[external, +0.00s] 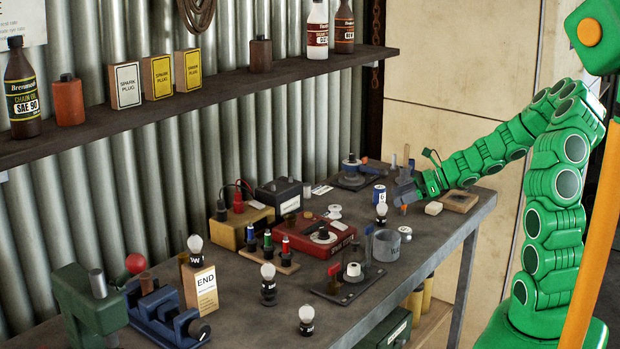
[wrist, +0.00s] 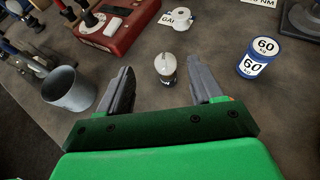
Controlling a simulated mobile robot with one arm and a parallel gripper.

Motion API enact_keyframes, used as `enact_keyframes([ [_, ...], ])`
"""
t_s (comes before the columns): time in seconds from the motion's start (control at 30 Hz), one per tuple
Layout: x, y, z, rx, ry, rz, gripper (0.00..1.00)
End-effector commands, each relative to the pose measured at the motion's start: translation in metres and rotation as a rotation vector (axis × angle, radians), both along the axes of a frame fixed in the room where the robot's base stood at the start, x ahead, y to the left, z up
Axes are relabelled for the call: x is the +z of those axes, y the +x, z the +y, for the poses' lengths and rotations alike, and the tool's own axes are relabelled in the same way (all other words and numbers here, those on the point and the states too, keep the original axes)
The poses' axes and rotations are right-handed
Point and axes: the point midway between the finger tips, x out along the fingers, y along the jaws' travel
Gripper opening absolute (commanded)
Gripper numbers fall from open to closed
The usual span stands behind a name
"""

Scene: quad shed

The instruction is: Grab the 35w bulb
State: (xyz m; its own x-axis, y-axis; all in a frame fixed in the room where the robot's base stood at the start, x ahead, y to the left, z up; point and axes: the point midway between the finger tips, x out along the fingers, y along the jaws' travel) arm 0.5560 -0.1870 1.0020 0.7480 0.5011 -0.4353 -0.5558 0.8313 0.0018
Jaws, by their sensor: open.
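A small bulb (wrist: 165,63) with a pale glass top and a dark base stands upright on the bench, ahead of and between my gripper's fingers in the wrist view. Its label is too small to read. In the external view this appears to be the bulb (external: 381,211) near the grey cup. My gripper (wrist: 161,68) is open and empty, and no contact with the bulb shows. It also shows in the external view (external: 404,197), low over the bench's right part. Other bulbs stand farther left: one on the END box (external: 195,245), two on dark bases (external: 268,274) (external: 306,316).
A grey cup (wrist: 68,88) stands left of my gripper, and a blue-and-white 60 kg can (wrist: 258,57) stands right of it. A red box (wrist: 112,28) and a white spool (wrist: 181,20) lie beyond. A shelf (external: 220,78) runs along the wall above the bench.

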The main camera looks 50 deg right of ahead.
Motion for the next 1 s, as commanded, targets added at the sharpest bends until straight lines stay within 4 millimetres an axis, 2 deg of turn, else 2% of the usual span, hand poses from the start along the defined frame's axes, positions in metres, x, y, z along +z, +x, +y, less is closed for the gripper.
enact_keyframes([
  [0.1, -0.017, 0.0, 0.0, -0.002, 0.002, 0.0, 0.66],
  [0.2, -0.023, 0.0, 0.0, 0.0, 0.001, 0.001, 0.66],
  [0.83, -0.037, 0.025, 0.015, 0.0, -0.002, 0.0, 0.66],
  [1.0, -0.041, 0.038, 0.021, -0.001, -0.002, -0.002, 0.66],
])
